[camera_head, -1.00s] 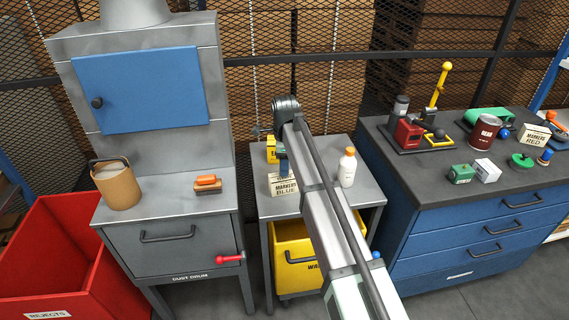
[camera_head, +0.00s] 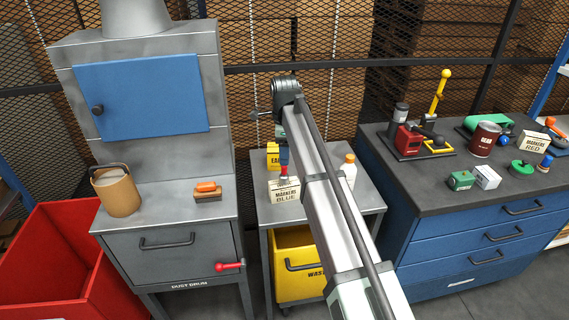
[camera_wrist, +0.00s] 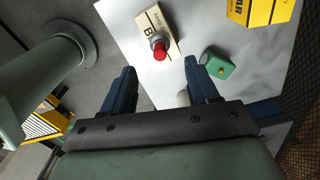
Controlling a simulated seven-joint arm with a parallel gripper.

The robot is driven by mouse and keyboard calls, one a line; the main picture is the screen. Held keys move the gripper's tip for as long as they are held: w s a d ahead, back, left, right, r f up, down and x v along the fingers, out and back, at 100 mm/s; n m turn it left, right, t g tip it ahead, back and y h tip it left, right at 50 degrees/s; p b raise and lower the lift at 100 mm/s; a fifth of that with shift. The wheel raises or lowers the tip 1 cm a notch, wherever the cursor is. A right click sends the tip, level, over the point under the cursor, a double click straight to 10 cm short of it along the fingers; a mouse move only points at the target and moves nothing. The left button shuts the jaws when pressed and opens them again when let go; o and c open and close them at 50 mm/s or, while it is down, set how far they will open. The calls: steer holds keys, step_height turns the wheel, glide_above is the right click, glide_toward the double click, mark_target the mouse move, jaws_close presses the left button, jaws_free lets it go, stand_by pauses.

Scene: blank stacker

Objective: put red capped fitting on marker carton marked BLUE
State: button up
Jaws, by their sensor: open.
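The marker carton marked BLUE (camera_head: 284,191) is a cream box on the grey table, left of my arm. The red capped fitting (camera_head: 283,169) shows at its top. In the wrist view, the fitting's round red cap (camera_wrist: 160,53) sits over a pale collar and appears to rest upright on the carton (camera_wrist: 152,28). My gripper (camera_wrist: 160,66) is open, its blue fingers apart on either side of the fitting's line, with nothing between them. In the head view, my gripper (camera_head: 283,154) is just above the fitting, and my arm hides part of the table.
A yellow carton (camera_head: 272,154) stands behind, and a white bottle with an orange cap (camera_head: 350,168) to the right. The wrist view shows a green block (camera_wrist: 217,62) beside the carton. A yellow waste bin (camera_head: 297,270) is below. Dust drum and blue bench flank the table.

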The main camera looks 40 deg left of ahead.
steer(key=shift+r, duration=2.2)
